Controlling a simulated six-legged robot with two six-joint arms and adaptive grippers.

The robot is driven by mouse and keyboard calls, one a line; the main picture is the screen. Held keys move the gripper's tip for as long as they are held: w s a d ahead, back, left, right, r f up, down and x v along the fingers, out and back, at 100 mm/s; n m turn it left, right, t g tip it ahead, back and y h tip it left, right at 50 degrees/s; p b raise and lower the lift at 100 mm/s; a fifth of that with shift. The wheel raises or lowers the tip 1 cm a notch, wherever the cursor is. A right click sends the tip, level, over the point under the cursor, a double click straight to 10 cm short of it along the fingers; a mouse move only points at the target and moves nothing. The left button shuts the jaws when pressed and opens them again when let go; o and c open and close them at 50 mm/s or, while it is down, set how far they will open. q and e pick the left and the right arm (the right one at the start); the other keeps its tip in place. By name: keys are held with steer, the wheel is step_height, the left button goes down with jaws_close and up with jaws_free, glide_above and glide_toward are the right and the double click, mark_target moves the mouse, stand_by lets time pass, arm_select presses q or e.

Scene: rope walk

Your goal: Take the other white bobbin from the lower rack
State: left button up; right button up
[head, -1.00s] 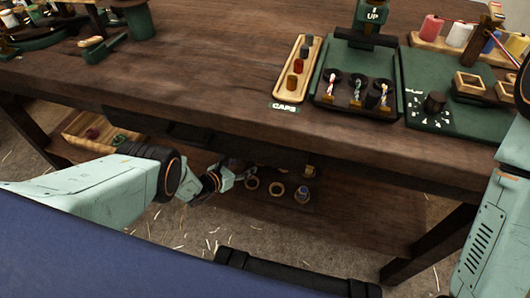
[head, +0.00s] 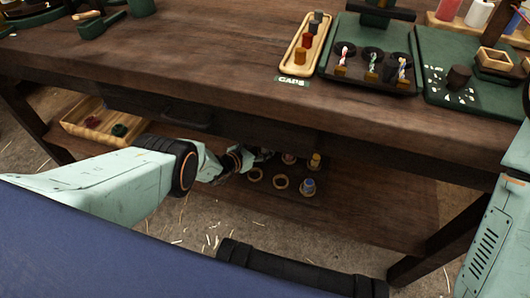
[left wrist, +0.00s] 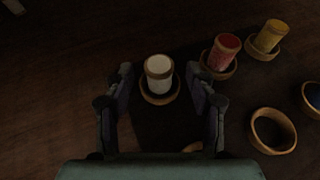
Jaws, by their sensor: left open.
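In the left wrist view a white bobbin (left wrist: 158,68) stands upright in a round wooden ring holder on the lower rack. My left gripper (left wrist: 160,78) is open, with one finger on each side of the bobbin's near side. I cannot tell whether the fingers touch it. In the head view my left gripper (head: 258,156) reaches under the workbench to the rack, and the white bobbin cannot be made out there. My right gripper is out of view; only part of its arm shows at the right edge.
A red bobbin (left wrist: 225,52) and a yellow bobbin (left wrist: 269,37) stand in holders to the right. An empty ring (left wrist: 273,131) is nearer; a blue bobbin (head: 308,184) stands in the front row. The bench edge (head: 330,124) overhangs the rack. A wooden tray (head: 72,128) lies further left.

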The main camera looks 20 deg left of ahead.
arm_select(q)
steer(key=shift+w+d+f, duration=0.1)
steer(key=shift+w, duration=0.15)
steer(key=shift+c, duration=0.3)
steer(key=c, duration=1)
steer(key=shift+w+r, duration=0.1)
steer(key=shift+r, duration=0.1)
